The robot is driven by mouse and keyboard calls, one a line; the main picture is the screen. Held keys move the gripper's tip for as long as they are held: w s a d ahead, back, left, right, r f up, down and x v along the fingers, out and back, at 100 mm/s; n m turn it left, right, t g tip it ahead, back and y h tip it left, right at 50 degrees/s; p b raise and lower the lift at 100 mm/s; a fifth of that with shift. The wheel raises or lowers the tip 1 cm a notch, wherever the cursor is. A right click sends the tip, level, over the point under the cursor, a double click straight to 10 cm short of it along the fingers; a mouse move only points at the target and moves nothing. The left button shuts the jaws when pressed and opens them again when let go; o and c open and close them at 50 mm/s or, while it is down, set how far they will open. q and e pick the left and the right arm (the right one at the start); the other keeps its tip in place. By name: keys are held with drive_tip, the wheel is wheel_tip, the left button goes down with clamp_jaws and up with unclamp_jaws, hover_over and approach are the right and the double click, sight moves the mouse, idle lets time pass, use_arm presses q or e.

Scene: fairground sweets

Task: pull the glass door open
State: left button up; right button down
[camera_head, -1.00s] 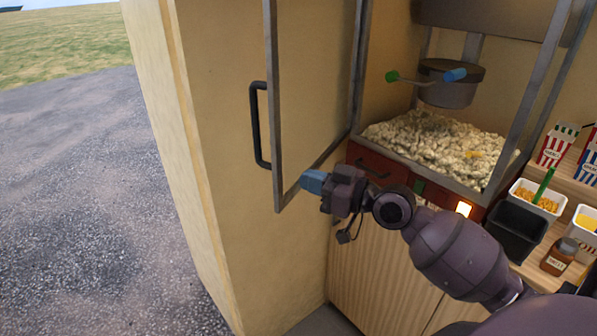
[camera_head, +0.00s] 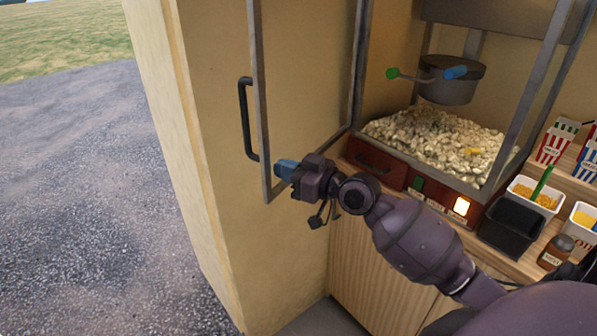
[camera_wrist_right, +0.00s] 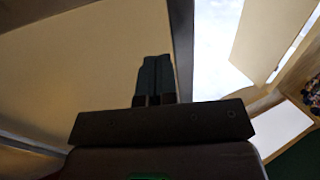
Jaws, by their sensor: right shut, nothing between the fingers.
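The glass door (camera_head: 261,110) of the popcorn machine stands swung wide open at the left, its grey frame reaching out from the cabinet. Its black handle (camera_head: 246,120) is on the outer left side. My right gripper (camera_head: 284,168) is at the lower part of the door's free edge, on the inner side, apart from the handle. Its blue fingers touch or nearly touch the frame; I cannot tell which. In the right wrist view the closed fingers (camera_wrist_right: 155,78) stand together with nothing between them, beside a grey frame bar (camera_wrist_right: 183,45). My left gripper is not in view.
The machine holds popcorn (camera_head: 435,140) under a hanging kettle (camera_head: 450,80). A black bin (camera_head: 510,228), tubs and striped boxes stand at the right. A beige wall (camera_head: 215,200) is close behind the door. Open pavement lies at the left.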

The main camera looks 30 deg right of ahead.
drive_tip(key=x, duration=0.6)
drive_tip(key=shift+d, duration=0.15)
